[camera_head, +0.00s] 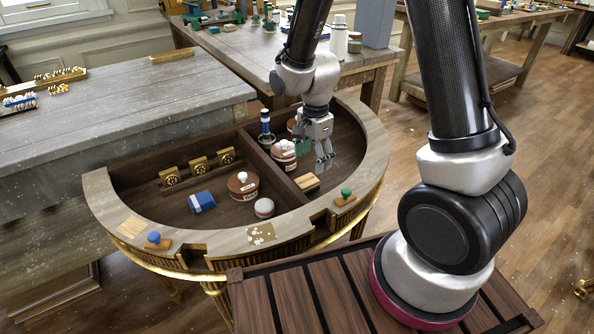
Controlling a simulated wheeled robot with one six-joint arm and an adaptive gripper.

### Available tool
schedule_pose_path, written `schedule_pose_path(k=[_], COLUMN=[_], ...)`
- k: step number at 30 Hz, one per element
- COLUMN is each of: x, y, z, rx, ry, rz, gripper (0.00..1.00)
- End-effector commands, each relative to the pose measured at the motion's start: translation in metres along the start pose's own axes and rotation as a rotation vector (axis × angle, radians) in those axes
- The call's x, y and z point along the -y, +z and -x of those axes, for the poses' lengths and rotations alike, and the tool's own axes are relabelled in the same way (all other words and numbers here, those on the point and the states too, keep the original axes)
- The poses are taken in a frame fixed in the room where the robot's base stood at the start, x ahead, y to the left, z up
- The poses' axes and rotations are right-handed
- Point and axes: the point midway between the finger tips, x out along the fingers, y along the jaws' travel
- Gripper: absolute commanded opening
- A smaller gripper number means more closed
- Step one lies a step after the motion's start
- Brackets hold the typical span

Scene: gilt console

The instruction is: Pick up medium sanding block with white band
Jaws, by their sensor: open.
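A blue block-like piece with a white band (201,202) lies in the left compartment of the half-round console (100,190). It is the thing that best fits the white-banded sanding block, but its exact kind is hard to tell at this size. A tan-and-dark block (307,183) sits by the compartment divider; no white band shows on it. My gripper (325,160) is open, pointing down over the right compartment, to the right of the divider. It appears empty and apart from both blocks.
Brown lidded pots (243,187) and (284,155) and a small pale round piece (264,208) stand inside the console. A blue-and-white upright piece (266,128) stands near the divider. Blue (155,238) and green (346,192) knobs sit on the rim. Gold-framed pieces (199,165) line the left compartment.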

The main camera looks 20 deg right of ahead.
Motion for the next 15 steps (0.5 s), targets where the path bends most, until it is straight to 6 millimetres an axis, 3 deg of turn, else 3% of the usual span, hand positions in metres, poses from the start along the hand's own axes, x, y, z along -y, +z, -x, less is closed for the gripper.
schedule_pose_path(k=[5,15], x=[0.014,0.011], y=[0.005,0.008], z=[-0.023,-0.066], rx=[0.0,0.0], ry=[0.018,0.022], rz=[-0.067,-0.07], gripper=[0.7,0.7])
